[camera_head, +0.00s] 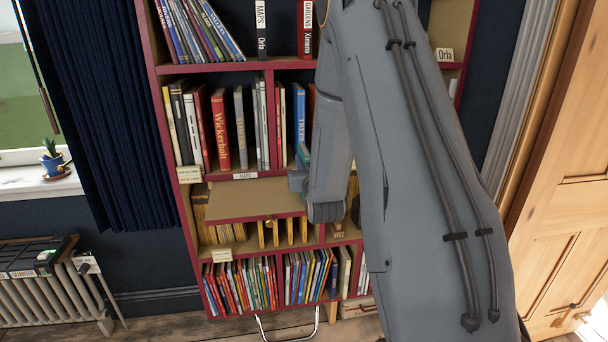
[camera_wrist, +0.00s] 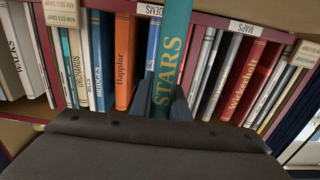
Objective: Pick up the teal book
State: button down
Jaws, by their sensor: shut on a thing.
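The teal book (camera_wrist: 172,50) has STARS in gold letters on its spine. In the wrist view it stands upright at the centre, between the two dark fingers of my gripper (camera_wrist: 162,105). The fingers are shut on the lower part of its spine. The book stands out in front of the shelf row, and its top runs out of the frame. In the head view my arm covers most of the gripper area, and I cannot make out the book clearly there.
The red-edged bookcase (camera_head: 162,120) is packed with books. An orange book (camera_wrist: 127,62) and the red Wickerholt book (camera_wrist: 248,80) stand on either side in the wrist view. A flap-like board (camera_head: 250,199) juts out below the middle shelf. A radiator (camera_head: 50,290) stands left, a wooden door (camera_head: 565,170) right.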

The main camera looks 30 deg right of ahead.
jog(key=shift+r, duration=0.1)
jog(key=shift+r+b, duration=1.4)
jog(key=shift+r, duration=3.6)
